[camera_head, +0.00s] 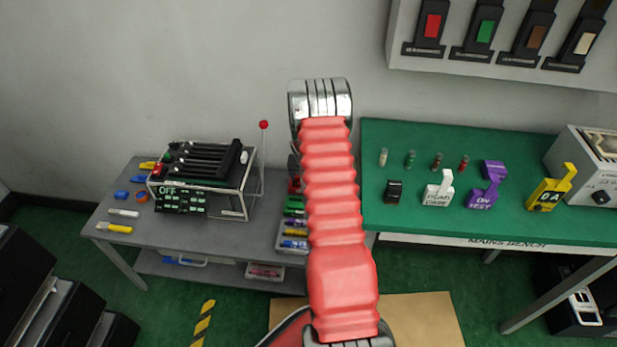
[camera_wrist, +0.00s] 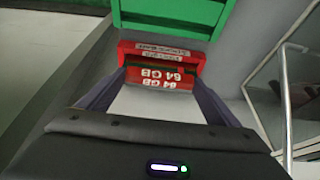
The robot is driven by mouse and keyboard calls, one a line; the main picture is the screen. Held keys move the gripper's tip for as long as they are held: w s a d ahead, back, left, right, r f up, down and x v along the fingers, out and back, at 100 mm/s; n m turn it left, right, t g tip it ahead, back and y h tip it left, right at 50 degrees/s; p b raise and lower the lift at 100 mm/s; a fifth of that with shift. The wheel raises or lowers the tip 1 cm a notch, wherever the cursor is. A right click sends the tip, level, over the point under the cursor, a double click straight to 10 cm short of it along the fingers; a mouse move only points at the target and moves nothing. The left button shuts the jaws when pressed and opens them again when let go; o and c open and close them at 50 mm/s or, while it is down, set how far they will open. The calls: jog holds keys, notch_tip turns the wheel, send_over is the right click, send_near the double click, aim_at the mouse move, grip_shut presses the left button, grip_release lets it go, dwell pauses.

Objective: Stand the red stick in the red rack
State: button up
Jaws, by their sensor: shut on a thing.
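The red stick (camera_wrist: 160,84), with white "64 GB" lettering, is in the wrist view between the tips of my gripper's dark fingers (camera_wrist: 160,76). My gripper is shut on it. The red rack (camera_wrist: 126,48), with white labels, is directly beyond the stick. The stick's far part overlaps the rack in the picture, and I cannot tell how deep it sits in it. In the head view my red arm hides my gripper and the stick; a small red part (camera_head: 294,186), perhaps the red rack, shows beside it.
A green rack (camera_wrist: 170,28) is just beyond the red one. The green bench (camera_head: 400,225) is to the right.

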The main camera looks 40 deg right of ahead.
jog(key=shift+f, duration=1.45)
jog(key=o, duration=0.9)
jog(key=shift+o, duration=0.2)
jog(key=v, duration=1.3)
jog(key=shift+a+r, duration=0.15)
jog(key=shift+r, duration=0.1)
jog(key=shift+s, duration=0.1)
dwell(0.5)
